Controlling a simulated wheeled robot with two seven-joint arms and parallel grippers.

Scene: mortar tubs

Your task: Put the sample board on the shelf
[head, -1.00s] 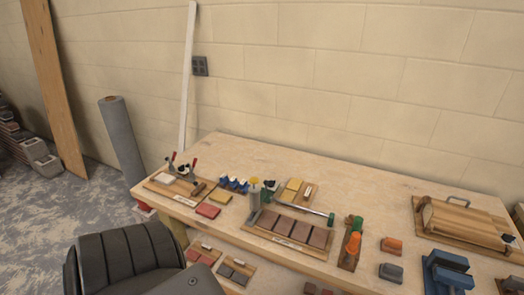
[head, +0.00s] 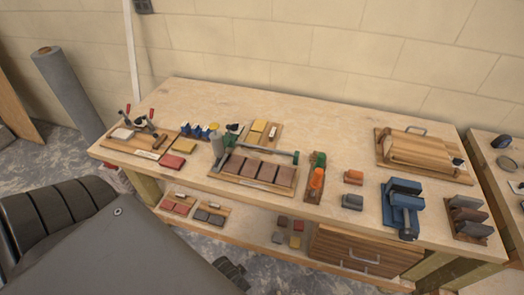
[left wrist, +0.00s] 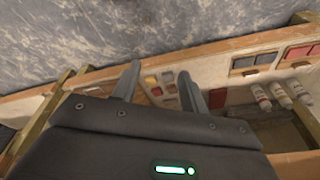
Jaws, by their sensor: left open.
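A board with a row of brown tiles and a white label (head: 258,168) lies flat at the front of the workbench top; it looks like the sample board. The lower shelf (head: 258,231) runs under the bench top. It bears a small board with red tiles (head: 178,204) and one with dark grey tiles (head: 211,213). In the left wrist view my left gripper (left wrist: 160,72) is open and empty, with loose coloured tiles (left wrist: 166,86) showing beyond and between its fingers. The dark-tile board (left wrist: 252,63) also shows there. My right gripper is in neither view.
A drawer box (head: 365,250) stands on the shelf's right part. The back middle of the bench top is clear.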

